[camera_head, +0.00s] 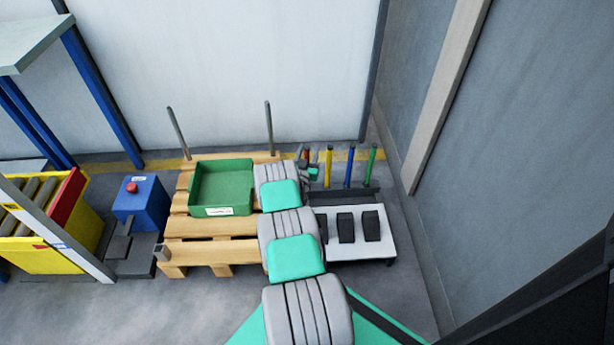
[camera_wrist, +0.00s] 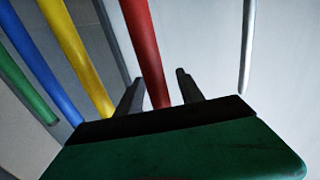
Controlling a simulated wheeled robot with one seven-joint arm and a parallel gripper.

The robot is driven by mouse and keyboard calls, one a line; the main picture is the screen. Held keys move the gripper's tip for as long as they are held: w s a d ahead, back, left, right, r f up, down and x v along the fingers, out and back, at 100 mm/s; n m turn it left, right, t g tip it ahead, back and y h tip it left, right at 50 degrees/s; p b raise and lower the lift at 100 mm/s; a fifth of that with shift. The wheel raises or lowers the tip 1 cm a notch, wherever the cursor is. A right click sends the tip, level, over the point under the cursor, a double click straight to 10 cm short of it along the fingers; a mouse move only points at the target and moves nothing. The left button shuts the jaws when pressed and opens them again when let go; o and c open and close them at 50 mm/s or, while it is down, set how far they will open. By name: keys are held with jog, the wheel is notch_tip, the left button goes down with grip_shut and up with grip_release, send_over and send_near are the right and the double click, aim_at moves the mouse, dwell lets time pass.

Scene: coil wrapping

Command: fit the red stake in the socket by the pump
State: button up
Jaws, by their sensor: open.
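The red stake (camera_head: 305,153) stands at the left end of a row of stakes in a dark rack, mostly hidden by my arm in the head view. My gripper (camera_head: 311,171) is at it. In the wrist view the red stake (camera_wrist: 145,50) runs between the two dark fingers of my open gripper (camera_wrist: 159,82), with a gap visible at the right finger. A small grey socket (camera_head: 162,252) is at the pallet's front left corner, close to a blue unit with a red knob (camera_head: 138,202), which looks like the pump. The socket looks empty.
Yellow (camera_head: 329,166), blue (camera_head: 349,167) and green (camera_head: 371,166) stakes stand right of the red one. A green tray (camera_head: 222,211) lies on the wooden pallet (camera_head: 208,249). Grey posts (camera_head: 178,134) (camera_head: 268,128) rise at its back. A white table (camera_head: 385,238) holds dark blocks.

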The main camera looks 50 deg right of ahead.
grip_shut()
dwell(0.3)
dwell(1.1)
